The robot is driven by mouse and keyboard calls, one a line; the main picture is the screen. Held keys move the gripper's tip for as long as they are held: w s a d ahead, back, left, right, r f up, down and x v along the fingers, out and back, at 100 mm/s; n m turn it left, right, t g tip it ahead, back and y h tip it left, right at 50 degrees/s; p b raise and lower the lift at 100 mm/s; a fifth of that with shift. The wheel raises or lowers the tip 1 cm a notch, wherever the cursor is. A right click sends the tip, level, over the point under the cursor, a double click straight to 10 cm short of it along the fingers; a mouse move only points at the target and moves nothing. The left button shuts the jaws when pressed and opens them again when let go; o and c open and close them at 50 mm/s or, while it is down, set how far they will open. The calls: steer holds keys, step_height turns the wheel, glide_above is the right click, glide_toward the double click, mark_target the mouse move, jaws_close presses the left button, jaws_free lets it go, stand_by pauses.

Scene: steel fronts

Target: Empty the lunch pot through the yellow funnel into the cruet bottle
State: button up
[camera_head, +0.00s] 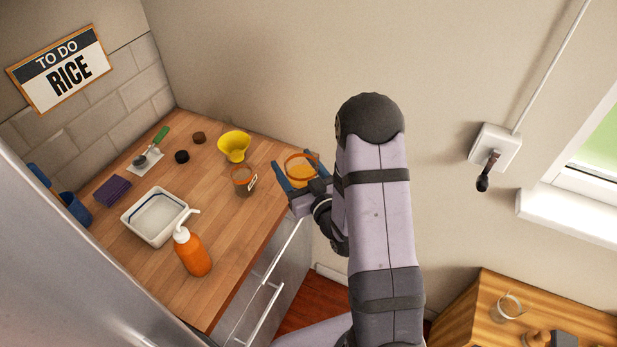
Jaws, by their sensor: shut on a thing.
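My gripper (295,177), with blue fingers, is shut on a clear pot with an orange rim (301,158), which I take to be the lunch pot. It is at the right end of the wooden counter and looks roughly upright, with something orange inside. The yellow funnel (233,145) is to its left, wide mouth up. What is under the funnel is hidden, so I cannot make out the cruet bottle. A brownish clear jar with a white label (241,181) stands just in front of the funnel, left of my gripper.
An orange pump bottle (194,255) and a white tray (140,235) stand at the front of the counter (212,210). The wall is behind.

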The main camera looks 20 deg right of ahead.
steer(key=w+a+r+n+g+y+p, duration=0.1)
steer(key=w+a+r+n+y+p, duration=0.2)
steer(key=r, duration=0.4)
steer(key=w+a+r+n+y+p, duration=0.1)
steer(key=w+a+r+y, duration=0.2)
steer(key=w+a+r, duration=0.4)
steer(key=w+a+f+n+g+y+b, duration=0.1)
steer(key=w+f+n+g+y+b, duration=0.2)
steer(key=w+n+y, duration=0.1)
steer(key=shift+w+a+n+g, duration=0.4)
steer(key=shift+w+n, duration=0.2)
steer(key=shift+n, duration=0.2)
